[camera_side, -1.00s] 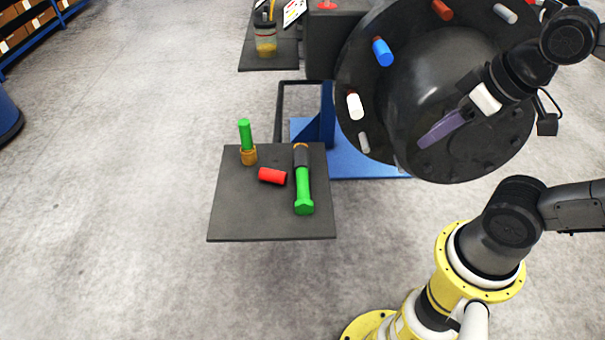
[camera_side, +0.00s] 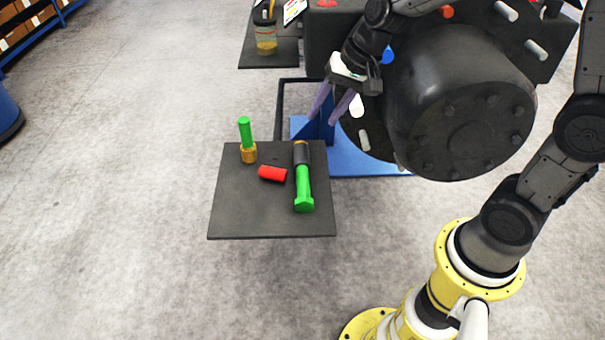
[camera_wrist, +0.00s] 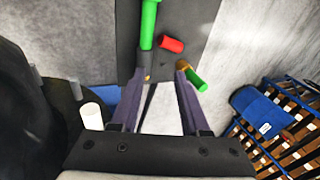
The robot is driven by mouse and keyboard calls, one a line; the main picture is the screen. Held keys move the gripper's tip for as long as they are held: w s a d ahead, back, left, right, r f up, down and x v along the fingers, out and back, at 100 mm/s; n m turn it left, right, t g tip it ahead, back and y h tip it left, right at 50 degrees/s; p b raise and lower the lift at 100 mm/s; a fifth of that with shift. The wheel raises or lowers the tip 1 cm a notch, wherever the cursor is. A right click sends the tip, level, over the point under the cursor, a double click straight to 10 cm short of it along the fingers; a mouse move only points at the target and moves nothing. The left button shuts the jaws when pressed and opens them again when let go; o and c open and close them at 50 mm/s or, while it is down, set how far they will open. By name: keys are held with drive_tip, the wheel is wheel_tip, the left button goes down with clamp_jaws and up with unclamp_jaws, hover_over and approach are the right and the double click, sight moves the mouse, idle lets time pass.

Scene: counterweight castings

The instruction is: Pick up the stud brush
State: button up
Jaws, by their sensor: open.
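No label marks the stud brush, and I cannot tell for certain which piece it is. On the dark plate (camera_side: 250,215), a green rod (camera_side: 245,130) with a gold-brown collar (camera_side: 249,153) stands upright at the back left. A longer green piece (camera_side: 304,190) with a hex end and black sleeve (camera_side: 301,155) lies at the right. My gripper (camera_side: 323,118) is open and empty, above and behind the plate. In the wrist view, the long green piece (camera_wrist: 148,25) is ahead of the left finger; the green rod (camera_wrist: 197,80) is beside the right finger (camera_wrist: 190,100).
A short red cylinder (camera_side: 272,174) lies between the green pieces. A large dark casting (camera_side: 450,110) with coloured and white pegs is right of my gripper. A blue stand (camera_side: 360,163) is below it. A jar (camera_side: 266,40) stands on a back shelf.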

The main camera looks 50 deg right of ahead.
drive_tip(key=g, duration=0.1)
approach(304, 173)
drive_tip(key=f, duration=0.1)
drive_tip(key=w+f, duration=0.1)
drive_tip(key=f, duration=0.1)
drive_tip(key=shift+a+f+m, duration=0.25)
drive_tip(key=shift+m, duration=0.05)
drive_tip(key=shift+x, duration=3)
drive_tip(key=shift+s, duration=0.1)
clamp_jaws()
